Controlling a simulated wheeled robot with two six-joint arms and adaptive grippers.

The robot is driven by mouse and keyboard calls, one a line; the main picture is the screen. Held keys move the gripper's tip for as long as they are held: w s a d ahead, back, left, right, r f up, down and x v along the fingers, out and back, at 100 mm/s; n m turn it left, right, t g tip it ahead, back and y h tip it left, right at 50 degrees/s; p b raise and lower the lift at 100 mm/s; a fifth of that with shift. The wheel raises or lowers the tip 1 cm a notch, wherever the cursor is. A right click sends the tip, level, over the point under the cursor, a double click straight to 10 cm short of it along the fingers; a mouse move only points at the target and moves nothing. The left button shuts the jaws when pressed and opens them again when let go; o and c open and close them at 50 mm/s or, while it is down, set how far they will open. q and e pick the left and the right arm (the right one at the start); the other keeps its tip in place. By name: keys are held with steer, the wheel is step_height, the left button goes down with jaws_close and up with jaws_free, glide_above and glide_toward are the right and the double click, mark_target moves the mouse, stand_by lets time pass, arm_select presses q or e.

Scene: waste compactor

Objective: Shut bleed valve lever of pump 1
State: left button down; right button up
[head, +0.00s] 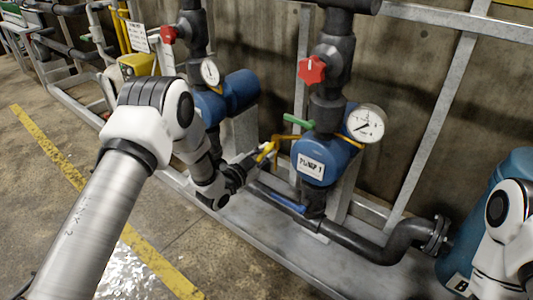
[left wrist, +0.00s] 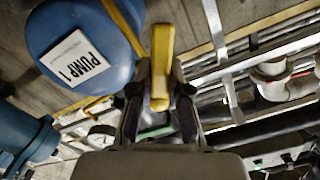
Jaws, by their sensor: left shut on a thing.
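Pump 1 (head: 312,160) is a blue round body with a white PUMP 1 label; it also shows upside down in the left wrist view (left wrist: 90,25). A yellow lever (head: 265,151) sticks out to its left, by a thin orange-yellow pipe (head: 287,138). My left gripper (head: 252,162) is shut on this yellow lever. In the left wrist view the yellow lever (left wrist: 162,50) stands between the two fingers (left wrist: 160,90). A green lever (head: 298,122) is above, and a blue lever (head: 287,204) is below. My right gripper is out of view.
A gauge (head: 366,123) and a red knob (head: 312,70) are on pump 1's pipework. A second blue pump (head: 240,90) stands behind my left arm. A black pipe (head: 385,246) runs low along the grey metal frame (head: 440,90). The floor at left is clear.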

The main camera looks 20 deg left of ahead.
arm_select(q)
steer(key=m, duration=0.4)
steer(key=a+r+m, duration=0.1)
steer(key=m, duration=0.1)
steer(key=shift+w+p, duration=0.2)
steer(key=shift+p, duration=0.15)
steer(key=m, duration=0.3)
steer(key=r+m, duration=0.1)
steer(key=m, duration=0.2)
steer(key=shift+a, duration=0.1)
steer(key=c, duration=1.1)
jaws_free()
steer(key=v, duration=1.2)
